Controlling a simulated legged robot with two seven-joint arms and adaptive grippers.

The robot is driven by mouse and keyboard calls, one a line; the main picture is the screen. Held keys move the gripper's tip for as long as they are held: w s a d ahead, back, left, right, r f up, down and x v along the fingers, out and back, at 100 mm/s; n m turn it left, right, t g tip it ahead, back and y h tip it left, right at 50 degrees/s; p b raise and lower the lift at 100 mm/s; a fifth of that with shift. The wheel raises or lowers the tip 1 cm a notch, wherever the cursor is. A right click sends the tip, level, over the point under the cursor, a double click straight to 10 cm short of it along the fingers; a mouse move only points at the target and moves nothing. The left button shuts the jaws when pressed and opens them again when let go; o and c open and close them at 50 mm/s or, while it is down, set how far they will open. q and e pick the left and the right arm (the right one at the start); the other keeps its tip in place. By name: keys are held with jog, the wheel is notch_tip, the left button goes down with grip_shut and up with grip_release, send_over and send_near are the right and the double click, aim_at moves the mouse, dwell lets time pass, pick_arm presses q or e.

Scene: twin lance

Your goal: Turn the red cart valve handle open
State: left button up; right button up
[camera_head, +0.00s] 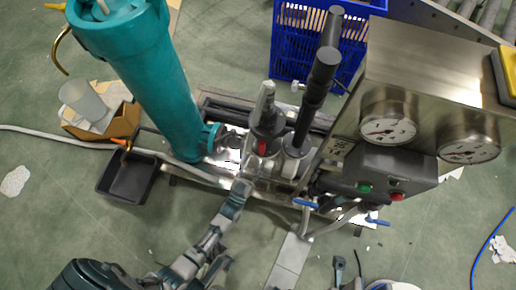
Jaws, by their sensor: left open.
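A small red part (262,147), perhaps the red valve handle, shows on a grey upright fitting (267,120) at the middle of the cart; its full shape is too small to tell. My left arm reaches up from the bottom left. My left gripper (241,188) is open at the cart's near edge, just below and left of the red part. I cannot tell whether its fingertips touch anything. The metal cart (215,178) carries a tall teal cylinder (150,75) on the left. I cannot make out my right gripper.
A steel gauge panel (420,75) and a grey button box (375,170) stand on the right. Blue levers (306,203) sit on the cart's near side. A blue crate (292,50) is behind, a black tray (127,180) at left. Green floor is open at lower left.

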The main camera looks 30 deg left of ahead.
pick_arm(q)
jog(key=v, duration=0.6)
dwell(0.3)
jog(key=shift+r, duration=0.15)
